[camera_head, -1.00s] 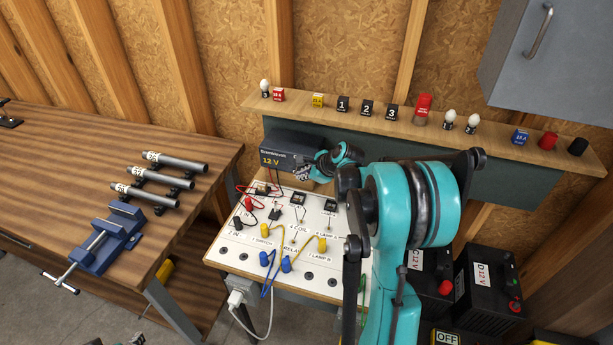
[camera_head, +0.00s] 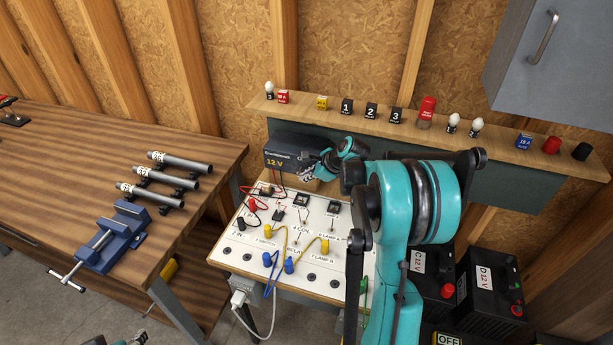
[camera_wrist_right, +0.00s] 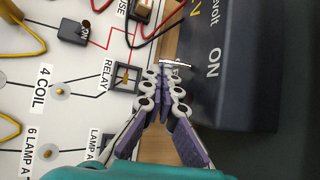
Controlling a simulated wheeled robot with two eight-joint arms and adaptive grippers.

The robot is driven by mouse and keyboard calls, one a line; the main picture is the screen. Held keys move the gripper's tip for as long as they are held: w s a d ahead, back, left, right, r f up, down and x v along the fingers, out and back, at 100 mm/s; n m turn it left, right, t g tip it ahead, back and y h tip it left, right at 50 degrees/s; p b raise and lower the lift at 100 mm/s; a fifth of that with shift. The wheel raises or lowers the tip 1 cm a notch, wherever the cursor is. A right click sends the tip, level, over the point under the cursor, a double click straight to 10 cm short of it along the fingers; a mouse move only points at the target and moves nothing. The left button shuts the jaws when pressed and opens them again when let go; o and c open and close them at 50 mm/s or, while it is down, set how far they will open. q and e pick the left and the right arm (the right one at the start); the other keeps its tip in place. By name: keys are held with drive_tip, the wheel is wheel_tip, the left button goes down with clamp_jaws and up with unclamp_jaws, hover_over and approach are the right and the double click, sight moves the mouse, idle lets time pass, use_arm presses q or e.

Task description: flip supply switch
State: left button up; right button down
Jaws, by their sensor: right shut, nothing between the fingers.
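The 12 V supply (camera_head: 287,151) is a dark box at the back of the white relay board (camera_head: 228,249). In the right wrist view the supply (camera_wrist_right: 222,95) shows its "ON" lettering. My right gripper (camera_head: 305,178) is low at the right end of the supply's front. In the right wrist view the right gripper (camera_wrist_right: 172,70) is shut and empty, its fingertips at the supply's lower edge beside the board. The switch lever cannot be made out clearly; a small light metal part shows at the fingertips.
A shelf (camera_head: 415,121) with bulbs, fuses and numbered blocks runs above the supply. Leads and plugs crowd the board. A wooden bench (camera_head: 60,150) with a blue vise (camera_head: 112,240) stands at left. Batteries (camera_head: 487,285) stand at lower right.

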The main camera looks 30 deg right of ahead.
sight(300, 173)
drive_tip(key=shift+r+g+y+p, duration=0.2)
drive_tip(key=shift+g+y+p, duration=0.1)
drive_tip(key=shift+r+m, duration=0.1)
drive_tip(key=shift+m, duration=0.2)
drive_tip(key=shift+r+p, duration=0.15)
drive_tip(key=shift+p, duration=0.2)
drive_tip(key=shift+r, duration=0.2)
drive_tip(key=shift+d+r+p, duration=0.1)
drive_tip(key=shift+r+p, duration=0.2)
drive_tip(key=shift+p, duration=0.15)
drive_tip(key=shift+r+p, duration=0.45)
drive_tip(key=shift+r, duration=0.25)
